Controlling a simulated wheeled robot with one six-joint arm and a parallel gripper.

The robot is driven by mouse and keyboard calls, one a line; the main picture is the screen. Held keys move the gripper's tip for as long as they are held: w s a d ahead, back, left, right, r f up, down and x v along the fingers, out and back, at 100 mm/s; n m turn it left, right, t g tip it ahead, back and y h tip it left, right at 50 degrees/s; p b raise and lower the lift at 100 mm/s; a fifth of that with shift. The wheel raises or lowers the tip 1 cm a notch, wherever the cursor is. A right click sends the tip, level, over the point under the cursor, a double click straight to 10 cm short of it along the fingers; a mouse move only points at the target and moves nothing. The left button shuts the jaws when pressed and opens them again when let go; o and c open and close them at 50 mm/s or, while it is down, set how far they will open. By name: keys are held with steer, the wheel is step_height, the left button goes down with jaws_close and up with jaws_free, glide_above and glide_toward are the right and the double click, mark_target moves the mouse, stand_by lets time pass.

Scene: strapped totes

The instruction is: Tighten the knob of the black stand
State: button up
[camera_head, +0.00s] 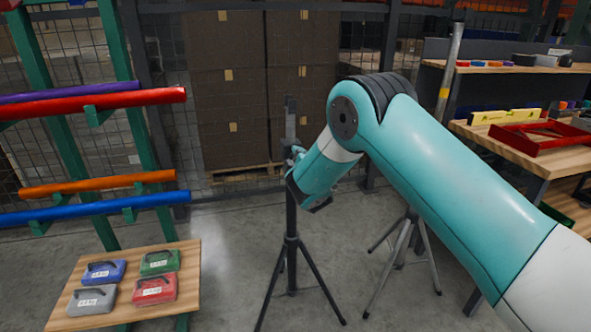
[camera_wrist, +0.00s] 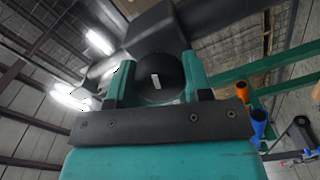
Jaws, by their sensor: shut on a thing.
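The black stand (camera_head: 291,222) stands upright on its tripod legs in the middle of the head view. My gripper (camera_head: 294,156) is at the stand's column, partly hidden by my own wrist. In the wrist view, my gripper (camera_wrist: 158,80) has its two teal fingers on either side of a round black knob (camera_wrist: 161,68) with a small white mark on its face. The fingers are shut on the knob. The dark column (camera_wrist: 158,28) of the stand rises behind the knob. The knob itself is hidden in the head view.
A second, grey stand (camera_head: 405,245) is close on the right, behind my arm. A rack with coloured tubes (camera_head: 95,105) and a low table (camera_head: 185,255) with several small cases are at left. A workbench (camera_head: 510,145) is at right. Stacked boxes (camera_head: 235,90) stand behind.

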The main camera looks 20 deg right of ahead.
steer(key=m+b, duration=0.6)
steer(key=b, duration=0.1)
steer(key=shift+f, duration=0.3)
steer(key=m+b, duration=0.4)
steer(key=shift+d+r+m+b, duration=0.1)
steer(key=shift+r+m+b, duration=0.15)
steer(key=shift+m+b, duration=0.9)
steer(key=o, duration=0.9)
steer(key=shift+r, duration=0.1)
steer(key=shift+s+b, duration=1.75)
steer(key=shift+s, duration=7)
